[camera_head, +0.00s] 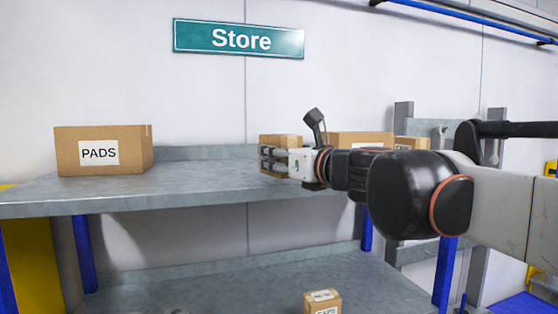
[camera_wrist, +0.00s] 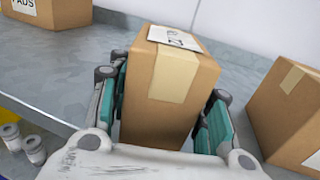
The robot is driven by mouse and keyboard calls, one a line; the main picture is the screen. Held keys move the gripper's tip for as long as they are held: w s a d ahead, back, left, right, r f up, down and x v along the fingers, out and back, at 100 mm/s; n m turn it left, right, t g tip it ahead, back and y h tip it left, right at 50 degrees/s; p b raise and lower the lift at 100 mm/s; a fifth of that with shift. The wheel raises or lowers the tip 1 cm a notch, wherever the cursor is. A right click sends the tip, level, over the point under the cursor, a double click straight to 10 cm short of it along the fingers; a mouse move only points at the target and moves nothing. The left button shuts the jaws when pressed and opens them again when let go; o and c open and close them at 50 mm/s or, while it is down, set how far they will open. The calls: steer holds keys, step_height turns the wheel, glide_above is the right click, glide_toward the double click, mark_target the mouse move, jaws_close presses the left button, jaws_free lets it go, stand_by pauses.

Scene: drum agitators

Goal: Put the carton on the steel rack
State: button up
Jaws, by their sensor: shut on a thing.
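My gripper (camera_head: 275,160) is shut on a small brown carton (camera_head: 281,140) over the steel rack (camera_head: 190,188), a grey-topped unit with blue legs under a "Store" sign. In the wrist view the carton (camera_wrist: 165,95) sits between the two teal-padded fingers (camera_wrist: 165,125), with tape down its near side and a white label on top. The rack's grey top (camera_wrist: 85,65) shows around and beyond it. I cannot tell whether the carton's base touches the surface, as the gripper hides it.
A carton marked PADS (camera_head: 103,150) stands at the left of the upper shelf. Other cartons (camera_head: 361,139) stand to the right, one (camera_wrist: 290,115) close beside my gripper. A small box (camera_head: 322,302) and jars (camera_wrist: 33,150) are on the lower level. The shelf between PADS and my gripper is clear.

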steer(key=shift+w+a+f+b, duration=0.1)
steer(key=shift+w+a+b, duration=0.2)
steer(key=shift+w, duration=0.8)
steer(key=shift+w+a+f+b, duration=0.1)
steer(key=shift+w+a, duration=0.25)
steer(key=shift+w, duration=0.75)
steer(key=shift+f, duration=0.35)
